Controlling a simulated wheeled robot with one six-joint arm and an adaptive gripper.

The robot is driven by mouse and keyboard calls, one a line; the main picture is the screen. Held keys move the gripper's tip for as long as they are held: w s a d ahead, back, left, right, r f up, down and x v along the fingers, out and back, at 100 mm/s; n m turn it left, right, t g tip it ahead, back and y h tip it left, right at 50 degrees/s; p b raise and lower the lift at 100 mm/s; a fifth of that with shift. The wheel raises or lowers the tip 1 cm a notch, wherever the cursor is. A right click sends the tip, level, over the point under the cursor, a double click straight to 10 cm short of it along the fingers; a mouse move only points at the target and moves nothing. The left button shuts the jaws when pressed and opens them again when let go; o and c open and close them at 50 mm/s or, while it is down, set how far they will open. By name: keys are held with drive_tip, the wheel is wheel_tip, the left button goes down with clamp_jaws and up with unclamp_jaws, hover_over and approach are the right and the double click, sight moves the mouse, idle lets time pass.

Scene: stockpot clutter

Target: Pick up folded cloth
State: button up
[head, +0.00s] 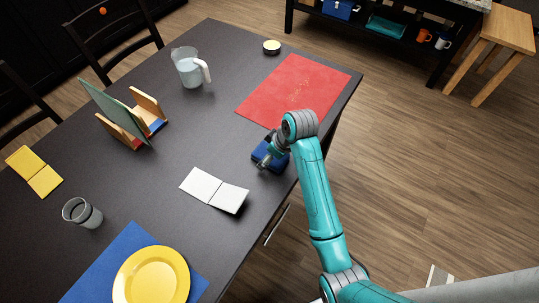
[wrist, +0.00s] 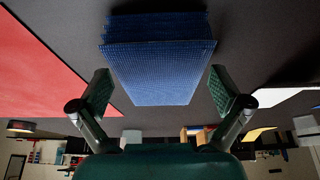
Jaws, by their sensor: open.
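The folded cloth (head: 259,152) is a thick, layered blue stack near the right edge of the dark table. In the wrist view the folded cloth (wrist: 160,62) shows its woven texture and layered folds. My gripper (head: 268,158) is low over the cloth, and its wrist partly hides it in the head view. In the wrist view my gripper (wrist: 162,92) is open, with one finger on each side of the cloth. Gaps show between the fingers and the cloth, so nothing is held.
A red mat (head: 295,90) lies behind the cloth, and a white two-panel item (head: 213,190) lies to its left. A pitcher (head: 188,68), a wooden rack (head: 130,118), a glass (head: 82,213) and a yellow plate (head: 152,277) stand farther off. Bare table (head: 215,135) lies left of the cloth.

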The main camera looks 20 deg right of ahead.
idle(0.3)
drive_tip(key=c, duration=1.2)
wheel_tip(320, 180, up, 10)
drive_tip(key=shift+r, duration=0.2)
